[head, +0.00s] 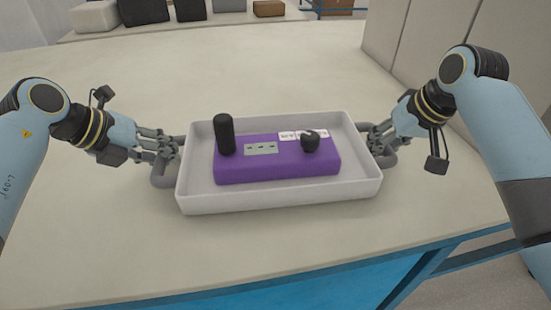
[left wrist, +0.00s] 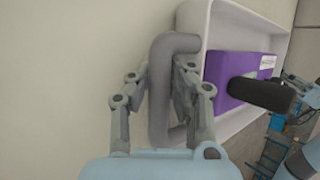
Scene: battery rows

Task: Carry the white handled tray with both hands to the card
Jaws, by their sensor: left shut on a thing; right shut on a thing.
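The white handled tray (head: 280,198) is in the middle of the head view, over the table. In it lies a purple block (head: 280,170) with a black upright cylinder, a black knob and light labels. My left gripper (head: 172,150) is shut on the tray's grey left handle (head: 162,178). The left wrist view shows this handle (left wrist: 160,95) between the fingers. My right gripper (head: 378,140) is shut on the grey right handle (head: 386,160), partly hidden by its fingers. The tray looks about level; I cannot tell whether it touches the table. I see no card.
The pale table (head: 110,230) is clear around the tray, with its blue front edge (head: 300,285) nearby. A grey panel wall (head: 400,45) stands at the right. Several boxes and bags, among them a brown box (head: 268,9), stand on a surface at the back.

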